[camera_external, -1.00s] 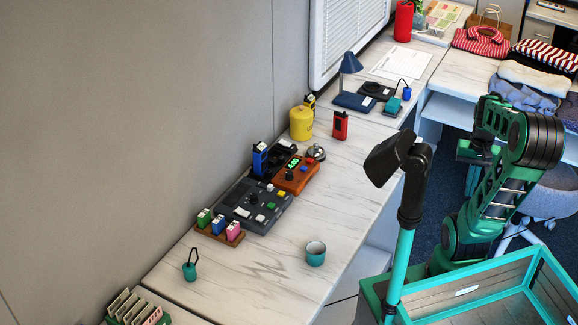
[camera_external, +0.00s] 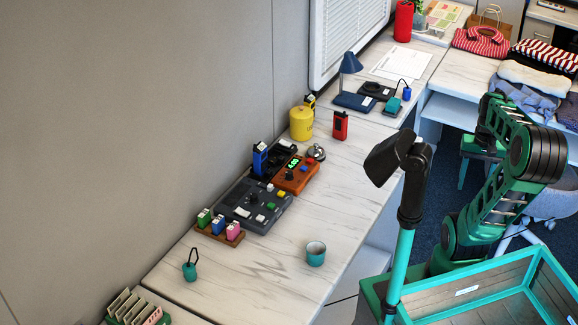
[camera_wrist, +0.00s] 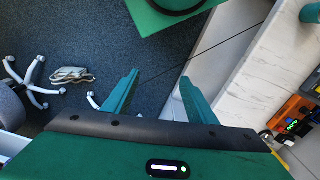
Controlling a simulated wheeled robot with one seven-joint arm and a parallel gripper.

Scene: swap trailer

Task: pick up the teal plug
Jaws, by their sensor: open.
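The teal plug (camera_external: 189,272) looks like a small rounded teal body with a dark loop on top. It stands upright on the near part of the white desk in the external view. I do not make it out in the wrist view. My gripper (camera_wrist: 159,76) is open and empty, its two teal fingers spread over the blue carpet, off the desk edge. In the external view my gripper is far to the right of the plug, partly hidden by my arm.
A teal cup (camera_external: 316,254) stands right of the plug. A rack of coloured blocks (camera_external: 220,230), a grey panel (camera_external: 252,207) and an orange device (camera_external: 295,176) lie behind it. A slotted holder (camera_external: 135,308) is at the near left. Desk between plug and cup is clear.

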